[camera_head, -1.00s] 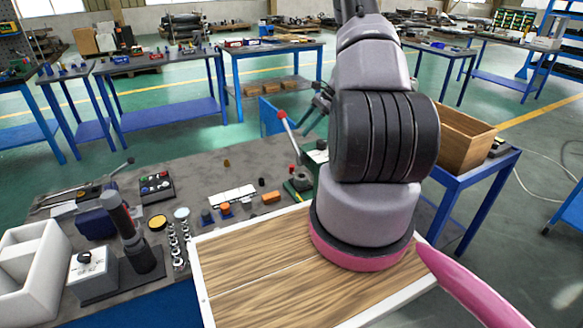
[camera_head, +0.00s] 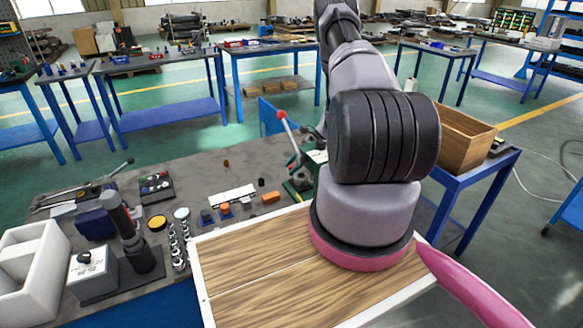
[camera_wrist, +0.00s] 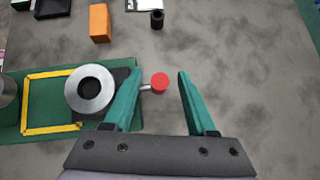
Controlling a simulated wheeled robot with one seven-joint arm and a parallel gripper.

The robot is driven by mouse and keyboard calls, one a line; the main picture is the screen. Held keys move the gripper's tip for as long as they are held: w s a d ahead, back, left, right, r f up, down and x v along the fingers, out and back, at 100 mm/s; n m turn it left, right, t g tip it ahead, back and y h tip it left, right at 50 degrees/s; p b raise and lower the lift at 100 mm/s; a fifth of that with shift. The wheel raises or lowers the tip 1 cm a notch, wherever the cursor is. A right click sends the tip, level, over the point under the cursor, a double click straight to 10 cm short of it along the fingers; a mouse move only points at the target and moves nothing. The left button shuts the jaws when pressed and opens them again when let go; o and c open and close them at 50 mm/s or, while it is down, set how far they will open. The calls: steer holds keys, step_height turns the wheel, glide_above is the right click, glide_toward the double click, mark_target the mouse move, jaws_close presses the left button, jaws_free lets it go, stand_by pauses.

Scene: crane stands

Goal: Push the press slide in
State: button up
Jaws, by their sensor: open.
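The green press (camera_head: 300,184) stands on the grey bench in the head view, partly behind my arm, with a red-tipped lever (camera_head: 288,132). In the wrist view, its green base (camera_wrist: 48,128) bears a yellow outline and a round metal piece with a dark centre (camera_wrist: 90,89), on a dark block. A short rod with a red knob (camera_wrist: 160,83) sticks out to the right from this piece, probably the slide's handle. My gripper (camera_wrist: 160,72) is open, its two green fingers apart on either side of the red knob. I cannot tell whether either finger touches it. The head view hides my gripper.
An orange block (camera_wrist: 99,23) and a small black cylinder (camera_wrist: 157,19) lie beyond the press in the wrist view. Bare bench lies to the right of the fingers. A wooden board (camera_head: 270,275), white bin (camera_head: 30,270) and several small parts show in the head view.

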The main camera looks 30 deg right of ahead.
steer(key=shift+a+f, duration=0.25)
steer(key=shift+a, duration=0.05)
jaws_close()
steer(key=shift+w, duration=0.1)
stand_by(1.2)
